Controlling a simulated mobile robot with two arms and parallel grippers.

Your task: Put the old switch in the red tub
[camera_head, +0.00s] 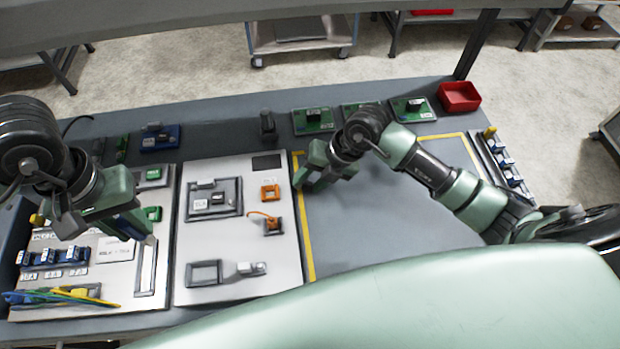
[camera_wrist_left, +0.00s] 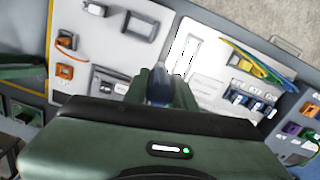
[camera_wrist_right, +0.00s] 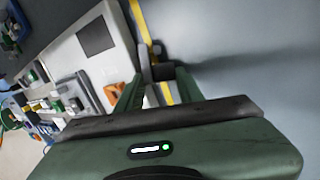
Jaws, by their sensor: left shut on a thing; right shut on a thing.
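The red tub (camera_head: 459,97) stands at the back right of the bench. My right gripper (camera_head: 312,178) is over the yellow line left of the grey mat, well to the left of the tub. It is shut on a small dark grey part (camera_wrist_right: 163,71), seen between the fingers in the right wrist view; I cannot tell for sure that it is the old switch. My left gripper (camera_head: 130,218) is above the left white board. It is shut on a blue part (camera_wrist_left: 158,90), mostly hidden by the fingers.
The middle white board (camera_head: 185,290) carries grey frames and an orange part (camera_head: 270,191). Several green circuit boards (camera_head: 313,121) lie along the back, left of the tub. A dark upright part (camera_head: 268,125) stands nearby. The yellow-edged area (camera_head: 370,235) is clear.

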